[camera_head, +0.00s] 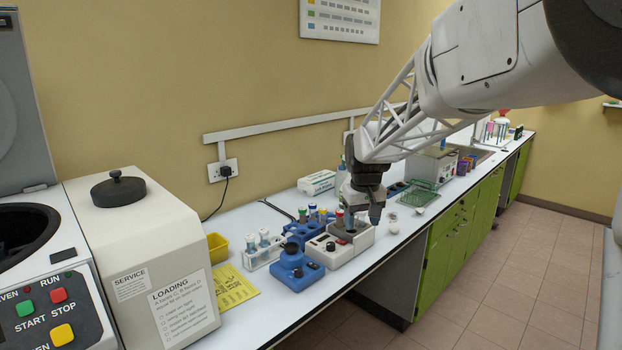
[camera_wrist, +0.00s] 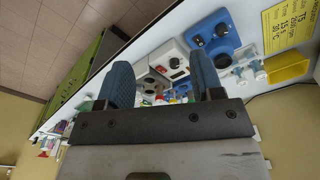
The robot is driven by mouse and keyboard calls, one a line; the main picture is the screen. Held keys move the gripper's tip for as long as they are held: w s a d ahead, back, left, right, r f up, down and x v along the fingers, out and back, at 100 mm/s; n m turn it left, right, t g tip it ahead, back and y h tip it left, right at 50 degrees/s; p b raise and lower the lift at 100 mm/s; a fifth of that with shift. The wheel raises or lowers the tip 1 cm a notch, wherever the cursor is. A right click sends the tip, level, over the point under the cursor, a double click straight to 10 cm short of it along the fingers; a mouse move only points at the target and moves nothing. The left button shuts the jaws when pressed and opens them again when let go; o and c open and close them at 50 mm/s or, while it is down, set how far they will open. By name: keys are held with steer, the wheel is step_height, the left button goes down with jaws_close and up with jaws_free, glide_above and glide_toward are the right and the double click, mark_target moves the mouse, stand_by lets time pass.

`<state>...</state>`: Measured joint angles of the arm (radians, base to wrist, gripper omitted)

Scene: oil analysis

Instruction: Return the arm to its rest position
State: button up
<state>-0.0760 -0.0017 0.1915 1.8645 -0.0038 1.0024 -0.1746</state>
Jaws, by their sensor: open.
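My gripper (camera_head: 361,219) is at the end of my arm, pointing down over the white bench. In the wrist view its two blue fingers (camera_wrist: 162,82) stand apart with nothing held between them. In the head view it is over or just behind a small white device (camera_head: 342,250) with a red-marked front; the exact gap is not clear. The white device also shows beyond the fingers in the wrist view (camera_wrist: 172,62). My arm reaches in from the upper right, stretched out over the bench.
A blue device (camera_head: 296,270) stands left of the white one. A rack of vials (camera_head: 262,250), a yellow tray (camera_head: 217,248) and a yellow card (camera_head: 231,288) lie further left. A green wire rack (camera_head: 419,194) stands to the right. A large white machine (camera_head: 142,260) fills the left.

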steer(key=s+d+r+m, duration=0.1)
steer(key=s+d+r, duration=0.1)
steer(key=s, duration=0.8)
steer(key=s+d+r, duration=0.1)
steer(key=s+d, duration=0.1)
steer(key=s, duration=0.8)
steer(key=s+d+f+m, duration=0.1)
steer(key=s+f, duration=0.1)
steer(key=s, duration=0.8)
steer(key=s+f+m+t, duration=0.1)
steer(key=s+f, duration=0.2)
steer(key=s, duration=0.7)
steer(key=shift+s+d+t, duration=0.2)
steer(key=shift+d+t, duration=0.1)
steer(key=shift+d, duration=0.05)
